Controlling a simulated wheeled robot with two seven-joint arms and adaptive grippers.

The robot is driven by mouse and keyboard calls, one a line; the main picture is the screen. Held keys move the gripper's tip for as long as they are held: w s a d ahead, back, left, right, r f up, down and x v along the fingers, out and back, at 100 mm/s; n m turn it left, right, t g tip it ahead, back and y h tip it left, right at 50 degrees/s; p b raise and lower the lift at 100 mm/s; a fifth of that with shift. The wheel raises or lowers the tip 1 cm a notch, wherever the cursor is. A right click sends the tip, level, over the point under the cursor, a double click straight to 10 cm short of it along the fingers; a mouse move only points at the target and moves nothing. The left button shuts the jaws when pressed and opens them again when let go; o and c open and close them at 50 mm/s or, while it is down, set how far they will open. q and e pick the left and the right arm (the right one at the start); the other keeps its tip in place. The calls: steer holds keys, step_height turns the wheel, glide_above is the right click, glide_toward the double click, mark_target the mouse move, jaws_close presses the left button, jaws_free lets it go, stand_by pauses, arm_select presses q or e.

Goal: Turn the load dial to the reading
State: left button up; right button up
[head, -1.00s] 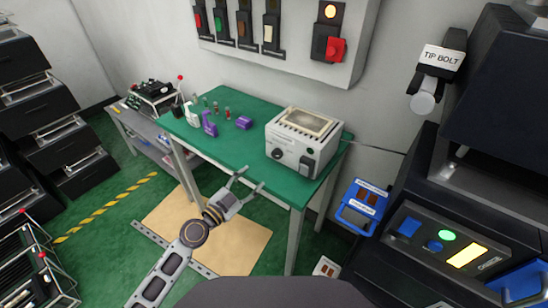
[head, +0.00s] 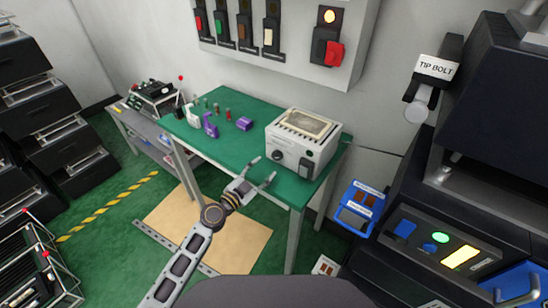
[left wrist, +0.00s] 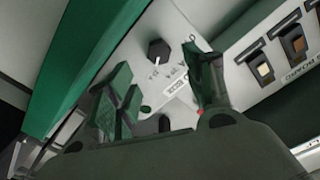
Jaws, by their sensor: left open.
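The white box instrument (head: 292,146) stands on the green table's right end. A round black dial (head: 277,154) is on the left of its front face, and a darker black part (head: 305,167) is to its right. My left gripper (head: 263,171) is open and empty, just in front of and below the dial, with fingers spread apart and not seen touching it. In the left wrist view, the black dial (left wrist: 158,49) shows on a white panel with small marks, beyond and above the open left gripper (left wrist: 163,88). The marks are too small to read. My right gripper is not in view.
Purple blocks (head: 210,124) and small bottles stand left of the instrument on the green table (head: 228,147). A wall panel (head: 290,62) with rocker switches hangs above. A blue tray (head: 356,210) and dark machine (head: 480,190) lie to the right.

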mark_target(275, 157)
arm_select(q)
steer(key=shift+x, duration=0.9)
steer(key=shift+p+x, duration=0.6)
steer(key=shift+x, duration=2.1)
steer(key=shift+w+d, duration=0.1)
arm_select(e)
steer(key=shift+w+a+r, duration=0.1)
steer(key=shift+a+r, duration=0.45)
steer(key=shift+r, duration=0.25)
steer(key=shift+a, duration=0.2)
